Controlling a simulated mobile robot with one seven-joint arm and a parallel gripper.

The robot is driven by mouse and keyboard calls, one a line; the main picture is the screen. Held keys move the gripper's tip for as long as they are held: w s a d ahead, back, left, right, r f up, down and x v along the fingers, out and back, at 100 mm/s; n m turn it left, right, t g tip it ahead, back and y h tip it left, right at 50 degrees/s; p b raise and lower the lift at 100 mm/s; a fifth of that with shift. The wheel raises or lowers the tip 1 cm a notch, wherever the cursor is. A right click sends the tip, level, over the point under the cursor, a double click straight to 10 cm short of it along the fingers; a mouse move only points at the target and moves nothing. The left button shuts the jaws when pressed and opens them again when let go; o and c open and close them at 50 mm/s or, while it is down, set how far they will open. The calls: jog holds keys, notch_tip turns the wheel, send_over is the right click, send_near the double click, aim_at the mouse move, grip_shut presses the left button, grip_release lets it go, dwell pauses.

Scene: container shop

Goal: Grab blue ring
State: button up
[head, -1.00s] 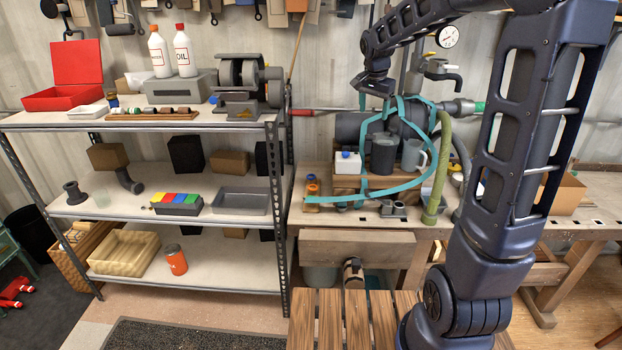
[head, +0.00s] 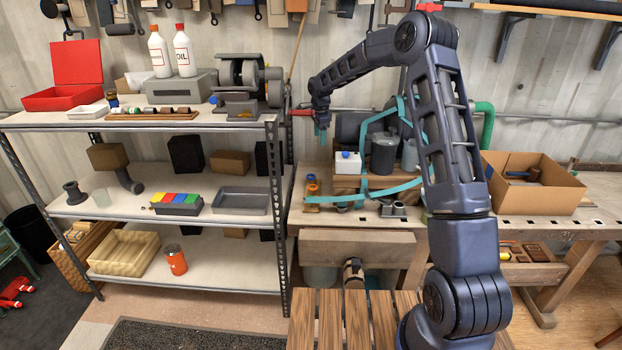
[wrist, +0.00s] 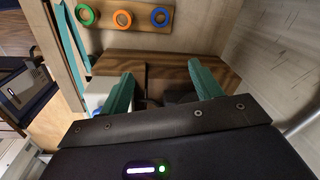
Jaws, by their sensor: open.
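The blue ring (wrist: 160,17) sits on a wooden board (wrist: 139,43) at the top of the wrist view, beside an orange ring (wrist: 123,19) and a green ring (wrist: 86,14). In the head view the blue ring (head: 312,177) shows small on the workbench, with orange just in front of it. My gripper (head: 321,133) hangs above the rings, fingers pointing down. In the wrist view my gripper (wrist: 163,84) has its teal fingers wide apart with nothing held between them.
A teal strip (head: 392,188) loops over the bench close to the rings. A white box with a blue cap (head: 347,163) and a grey canister (head: 384,155) stand to the right. The metal shelf (head: 215,125) is on the left. An open cardboard box (head: 533,198) is at right.

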jog(key=m, duration=0.2)
send_over(311, 176)
jog(key=w, duration=0.1)
notch_tip(311, 176, down, 6)
jog(key=shift+g, duration=0.4)
jog(key=f, duration=0.9)
jog(key=s+f, duration=0.1)
jog(key=f, duration=0.3)
jog(key=shift+d+f, duration=0.1)
jog(key=shift+f, duration=0.1)
jog(key=c, duration=1)
